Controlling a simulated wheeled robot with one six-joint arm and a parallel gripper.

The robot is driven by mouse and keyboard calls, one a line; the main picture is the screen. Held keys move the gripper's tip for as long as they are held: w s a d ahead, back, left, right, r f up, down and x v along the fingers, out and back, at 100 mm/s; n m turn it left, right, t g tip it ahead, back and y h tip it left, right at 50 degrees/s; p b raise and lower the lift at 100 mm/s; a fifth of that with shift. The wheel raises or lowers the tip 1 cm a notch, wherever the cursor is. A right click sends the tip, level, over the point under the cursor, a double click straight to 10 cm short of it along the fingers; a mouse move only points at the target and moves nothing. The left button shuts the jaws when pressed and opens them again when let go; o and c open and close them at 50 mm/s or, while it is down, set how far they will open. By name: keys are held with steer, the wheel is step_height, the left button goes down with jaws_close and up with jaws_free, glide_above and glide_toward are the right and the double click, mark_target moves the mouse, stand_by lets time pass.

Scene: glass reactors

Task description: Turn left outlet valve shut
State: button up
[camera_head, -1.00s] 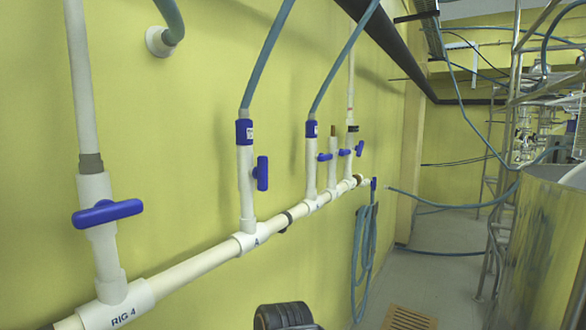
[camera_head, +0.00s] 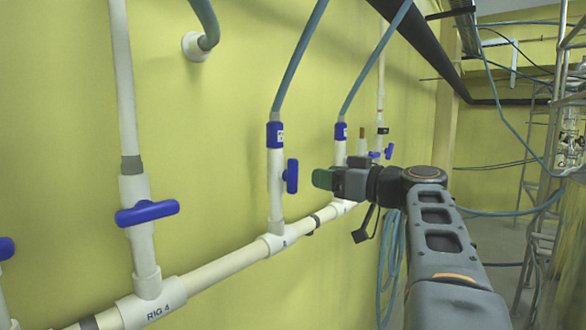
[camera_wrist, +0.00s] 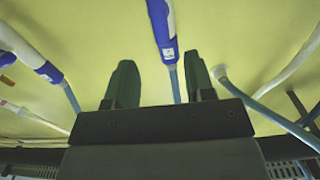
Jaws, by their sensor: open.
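The left outlet (camera_head: 275,172) is a white upright pipe with a blue collar and a hose on top. Its blue valve handle (camera_head: 291,177) stands upright, in line with the pipe. My gripper (camera_head: 322,179), with green fingertips, is just right of this handle in the head view, apart from it in the picture. In the wrist view my gripper (camera_wrist: 160,82) is open and empty. There the left outlet's blue collar (camera_wrist: 165,35) and hose show between the fingertips. The right outlet (camera_head: 340,145) is partly hidden behind my gripper.
A white pipe (camera_head: 225,262) runs along the yellow wall. The RIG 4 branch on the left has a crosswise blue handle (camera_head: 147,213). More small blue handles (camera_head: 389,151) stand beyond my gripper. Coiled hose (camera_head: 390,255) hangs behind my arm.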

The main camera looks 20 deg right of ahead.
mark_target(297, 172)
steer(key=p+x, duration=0.3)
steer(key=x, duration=0.7)
steer(key=shift+f, duration=0.1)
steer(key=shift+c, duration=0.4)
steer(key=c, duration=0.7)
